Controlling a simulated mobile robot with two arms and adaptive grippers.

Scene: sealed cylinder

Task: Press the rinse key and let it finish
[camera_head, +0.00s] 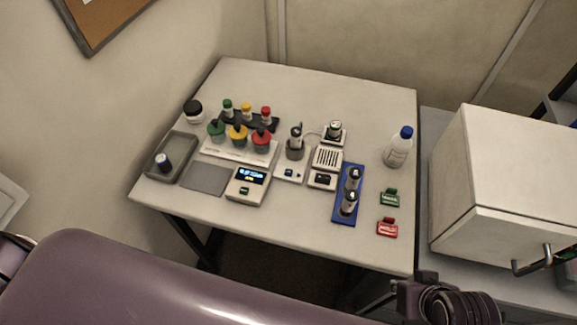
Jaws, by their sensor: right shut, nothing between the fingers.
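A small device with a lit blue display (251,178) stands near the table's front edge, with a small green key (244,191) below its screen. To its right, a pale unit (291,174) with small blue-and-white controls holds a grey cup (295,150) with a dark-topped piece in it. Beside that is a slotted grille box (327,158) with a dark panel (322,180) in front. Labels are too small to read, so I cannot tell which key is rinse. My right gripper (427,284) is shut at the bottom right, apart from the devices. My left gripper is not visible.
A blue rack (345,207) with dark-capped vials, a blue-capped bottle (399,147), and green (389,198) and red (387,228) tags occupy the table's right. A grey tray (176,150) and coloured-lidded jars (238,136) are left. A white cabinet (490,190) stands right of the table (300,230).

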